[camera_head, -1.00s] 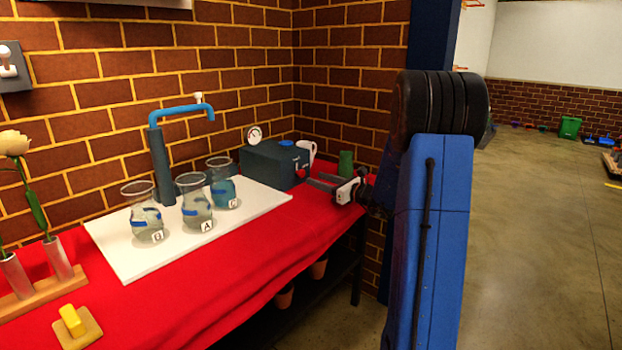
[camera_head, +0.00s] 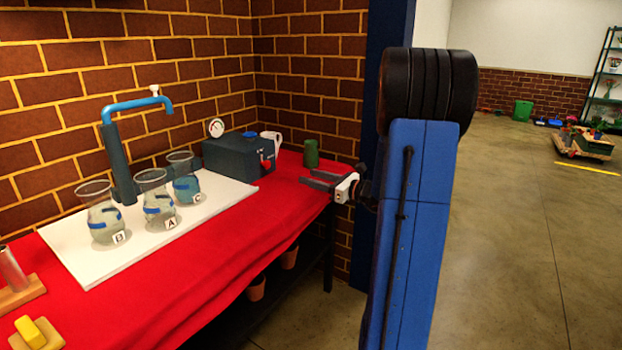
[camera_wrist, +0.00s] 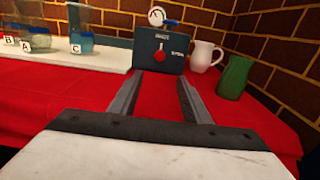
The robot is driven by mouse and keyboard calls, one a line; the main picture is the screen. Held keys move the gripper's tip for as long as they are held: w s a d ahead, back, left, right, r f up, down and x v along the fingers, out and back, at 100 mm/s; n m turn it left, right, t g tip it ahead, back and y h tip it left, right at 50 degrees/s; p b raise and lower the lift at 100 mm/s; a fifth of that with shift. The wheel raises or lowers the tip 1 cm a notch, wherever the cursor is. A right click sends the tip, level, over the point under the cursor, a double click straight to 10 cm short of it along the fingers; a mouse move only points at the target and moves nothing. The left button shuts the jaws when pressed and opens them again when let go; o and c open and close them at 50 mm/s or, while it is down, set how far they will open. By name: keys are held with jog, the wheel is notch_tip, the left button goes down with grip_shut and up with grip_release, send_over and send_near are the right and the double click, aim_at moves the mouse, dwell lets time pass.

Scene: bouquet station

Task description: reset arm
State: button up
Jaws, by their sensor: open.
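My gripper (camera_head: 322,180) is over the right end of the red-covered table (camera_head: 200,270), with my blue arm upright to the right of it. In the wrist view my gripper (camera_wrist: 157,98) has its two grey fingers apart, with only red cloth showing between them. A dark box with a red knob (camera_wrist: 160,52) stands beyond the fingertips. A white pitcher (camera_wrist: 205,56) and a green cup (camera_wrist: 235,77) stand to its right, apart from the fingers.
Glass vases B (camera_head: 102,215), A (camera_head: 157,203) and C (camera_head: 186,182) stand on a white board (camera_head: 75,258) near a blue tap (camera_head: 137,103). A yellow block (camera_head: 30,332) is at the near left. Brick walls close off the back. Open floor (camera_head: 520,240) lies to the right.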

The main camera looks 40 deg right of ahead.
dwell(0.3)
jog(key=s+a+n+g+y, duration=0.1)
jog(key=s+a+n+g, duration=0.3)
jog(key=a, duration=0.6)
jog(key=s+a+n+g+y, duration=0.1)
jog(key=s+a+n+g, duration=0.25)
jog(key=a+n, duration=0.4)
jog(key=s+a+n+g+y, duration=0.1)
jog(key=s+a+n+g, duration=0.3)
jog(key=a, duration=0.7)
jog(key=s+a+f+n+g+h, duration=0.1)
jog(key=s+a+f+n+h, duration=0.2)
jog(key=s, duration=0.4)
jog(key=s+a+f+n+g, duration=0.1)
jog(key=s+a+n, duration=0.1)
jog(key=s+n, duration=0.4)
jog(key=s+d+n+t+h, duration=0.1)
jog(key=s+d+n+h, duration=0.3)
jog(key=s, duration=0.6)
jog(key=n+h, duration=0.2)
jog(key=n, duration=0.1)
jog(key=shift+d, duration=0.35)
